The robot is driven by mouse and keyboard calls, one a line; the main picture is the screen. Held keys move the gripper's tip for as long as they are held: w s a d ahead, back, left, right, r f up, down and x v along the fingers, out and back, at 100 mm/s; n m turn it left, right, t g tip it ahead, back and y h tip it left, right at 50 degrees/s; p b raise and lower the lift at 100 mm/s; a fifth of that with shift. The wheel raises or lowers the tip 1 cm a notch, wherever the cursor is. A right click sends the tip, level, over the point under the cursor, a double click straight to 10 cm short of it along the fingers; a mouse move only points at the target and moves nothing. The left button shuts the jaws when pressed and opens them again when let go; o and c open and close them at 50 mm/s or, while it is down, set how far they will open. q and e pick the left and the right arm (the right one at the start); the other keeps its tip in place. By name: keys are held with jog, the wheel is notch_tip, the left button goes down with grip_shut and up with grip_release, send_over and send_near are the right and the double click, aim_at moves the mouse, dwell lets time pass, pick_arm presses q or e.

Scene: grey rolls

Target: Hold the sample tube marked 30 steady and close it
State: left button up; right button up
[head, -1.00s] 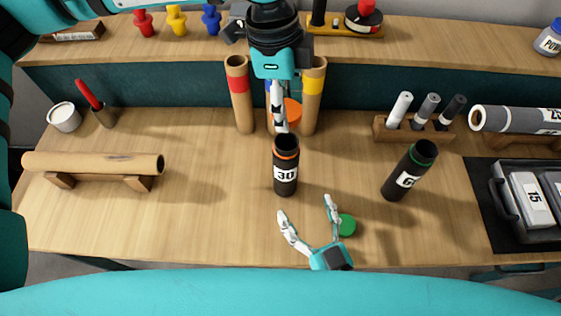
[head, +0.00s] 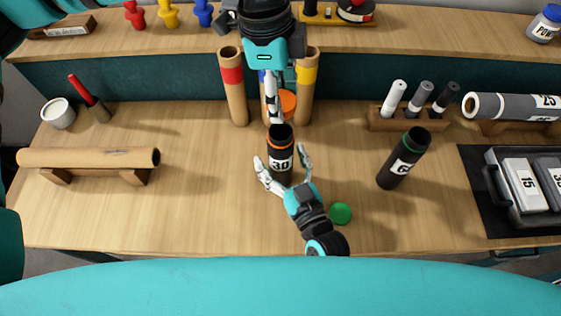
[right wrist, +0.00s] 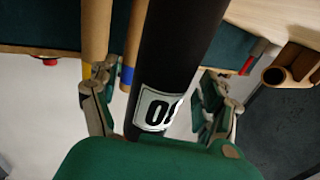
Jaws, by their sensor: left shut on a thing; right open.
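The sample tube marked 30 (head: 282,174) is black with an orange ring at its open top and stands on the table. It fills the middle of the right wrist view (right wrist: 182,50), its label upside down. My right gripper (head: 280,154) is open, with one finger on each side of the tube; contact cannot be told. My left gripper (head: 273,118) points down just behind and above the tube's mouth. It appears shut on the orange cap (head: 288,104), which shows beside its finger; the finger hides part of the cap.
A second black tube (head: 402,160) with a green ring stands to the right. A green cap (head: 341,214) lies near the front edge. Cardboard rolls with red (head: 232,80) and yellow (head: 307,80) bands stand behind my left gripper. A cardboard roll (head: 90,158) lies on supports at left.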

jog(key=shift+w+a, duration=0.2)
jog(key=shift+w, duration=0.15)
grip_shut()
dwell(0.4)
